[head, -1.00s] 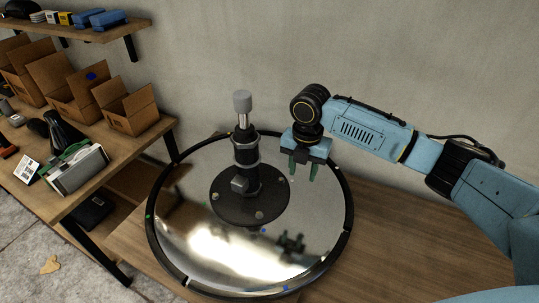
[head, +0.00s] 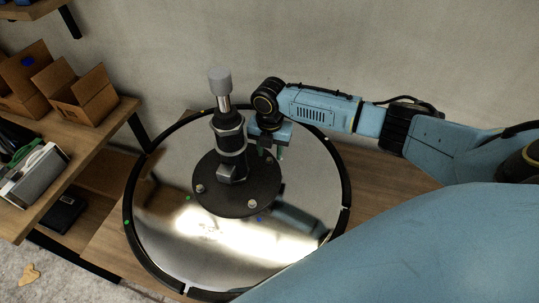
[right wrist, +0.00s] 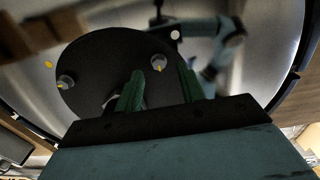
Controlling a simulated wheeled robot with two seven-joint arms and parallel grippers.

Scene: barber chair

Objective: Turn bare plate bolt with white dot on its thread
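A round dark plate (head: 236,197) at the foot of a black column (head: 229,135) stands on a shiny round base (head: 165,225). In the head view, bolts show on the plate's left (head: 199,188) and near edge (head: 252,204). My right gripper (head: 269,153) is low over the plate's far right side, right of the column. In the right wrist view its green fingers (right wrist: 158,72) are open, with one bolt (right wrist: 158,62) between and just beyond the tips in the picture. Another bolt (right wrist: 66,82) is farther left. I cannot tell which thread has the white dot. My left gripper is out of view.
The black rim (head: 345,200) circles the base. A wooden bench (head: 85,150) with cardboard boxes (head: 80,97) stands at the left, and the wall (head: 340,40) is close behind. The shiny base in front of the plate is clear.

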